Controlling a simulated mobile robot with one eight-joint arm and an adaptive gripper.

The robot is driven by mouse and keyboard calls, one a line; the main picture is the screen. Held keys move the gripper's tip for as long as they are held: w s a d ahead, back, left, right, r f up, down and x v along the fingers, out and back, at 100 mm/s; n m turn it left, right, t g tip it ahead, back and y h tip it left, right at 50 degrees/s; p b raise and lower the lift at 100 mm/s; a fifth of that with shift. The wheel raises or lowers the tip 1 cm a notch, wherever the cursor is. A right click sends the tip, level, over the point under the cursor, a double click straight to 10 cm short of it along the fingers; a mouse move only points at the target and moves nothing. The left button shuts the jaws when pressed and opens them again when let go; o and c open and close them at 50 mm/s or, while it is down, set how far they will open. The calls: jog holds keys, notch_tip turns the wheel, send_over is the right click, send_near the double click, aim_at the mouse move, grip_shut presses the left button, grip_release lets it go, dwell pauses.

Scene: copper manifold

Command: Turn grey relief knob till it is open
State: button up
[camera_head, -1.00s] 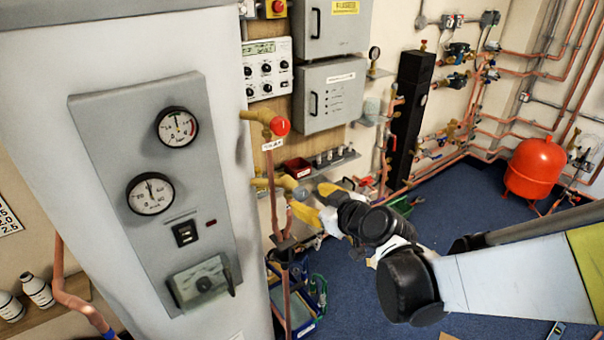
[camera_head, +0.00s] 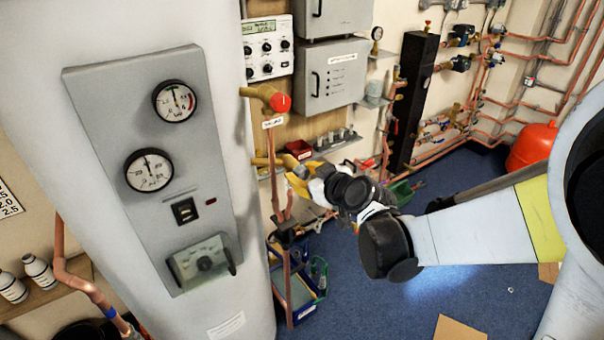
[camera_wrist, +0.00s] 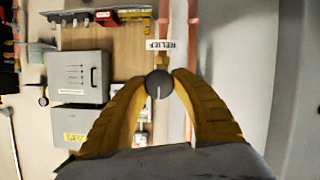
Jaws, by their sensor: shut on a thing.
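The grey relief knob (camera_wrist: 158,84) is round, with a white line pointing down in the wrist view. A white RELIEF label (camera_wrist: 160,44) shows upside down above it there. My gripper (camera_wrist: 158,88) is shut on the knob, with one yellow finger against each side. In the head view, the grey knob (camera_head: 301,169) sits at the end of a brass valve (camera_head: 268,161) beside the big grey cylinder. My gripper (camera_head: 298,183) reaches it there from the right, and its fingers partly hide the knob.
A red-knobbed valve (camera_head: 281,103) stands just above on the same copper pipe. The cylinder's gauge panel (camera_head: 170,225) is at left. Grey boxes (camera_head: 333,78) and a shelf hang behind. A blue crate (camera_head: 315,285) stands below; open blue floor lies right.

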jog(key=shift+m, duration=0.3)
jog(key=m+y, duration=0.1)
jog(key=m, duration=0.1)
jog(key=m+g+y+b, duration=0.1)
jog(key=shift+d+f+m+g+y, duration=0.1)
jog(key=shift+m+g+y, duration=0.2)
jog(key=shift+m, duration=0.1)
jog(key=m+y+b, duration=0.2)
jog(key=m, duration=0.1)
jog(key=shift+m+g, duration=0.4)
jog(key=shift+y, duration=0.4)
jog(key=o, duration=1.2)
jog(key=shift+d, duration=0.1)
